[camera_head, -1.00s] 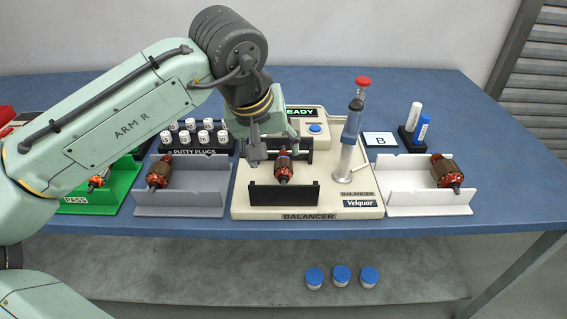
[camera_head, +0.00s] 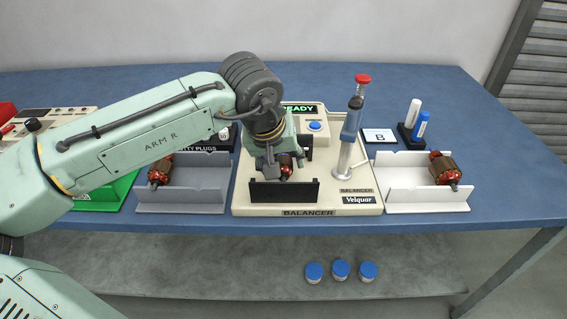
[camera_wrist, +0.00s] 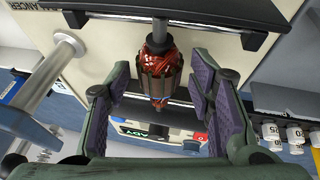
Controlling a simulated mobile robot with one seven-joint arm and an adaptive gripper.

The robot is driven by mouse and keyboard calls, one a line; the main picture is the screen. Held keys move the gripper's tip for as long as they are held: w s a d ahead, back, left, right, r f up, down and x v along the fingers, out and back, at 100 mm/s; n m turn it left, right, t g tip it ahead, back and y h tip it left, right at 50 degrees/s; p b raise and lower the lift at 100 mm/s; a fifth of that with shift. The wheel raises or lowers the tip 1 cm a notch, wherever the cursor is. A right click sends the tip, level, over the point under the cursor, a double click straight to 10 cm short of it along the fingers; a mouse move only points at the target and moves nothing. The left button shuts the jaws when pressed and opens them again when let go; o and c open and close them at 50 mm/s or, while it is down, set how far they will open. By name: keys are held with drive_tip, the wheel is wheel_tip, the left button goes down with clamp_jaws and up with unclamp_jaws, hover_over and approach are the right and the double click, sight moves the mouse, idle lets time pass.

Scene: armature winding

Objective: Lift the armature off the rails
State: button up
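The armature (camera_wrist: 160,70), with copper windings and a brown core, lies across the two dark rails of the balancer (camera_head: 307,213). It also shows in the head view (camera_head: 286,171), partly hidden by my gripper. The front rail (camera_head: 284,190) and the far rail (camera_wrist: 160,112) carry its shaft. My gripper (camera_wrist: 165,98) is open, its purple-padded fingers on either side of the armature. Clear gaps show between the pads and the core in the wrist view. In the head view my gripper (camera_head: 277,170) is low over the balancer.
A post with a red-topped cylinder (camera_head: 352,118) stands right of the rails. A grey tray (camera_head: 182,208) at left and a white tray (camera_head: 428,207) at right each hold an armature. The green pass tray (camera_head: 95,206) and putty plugs (camera_wrist: 295,135) are nearby.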

clamp_jaws()
idle(0.4)
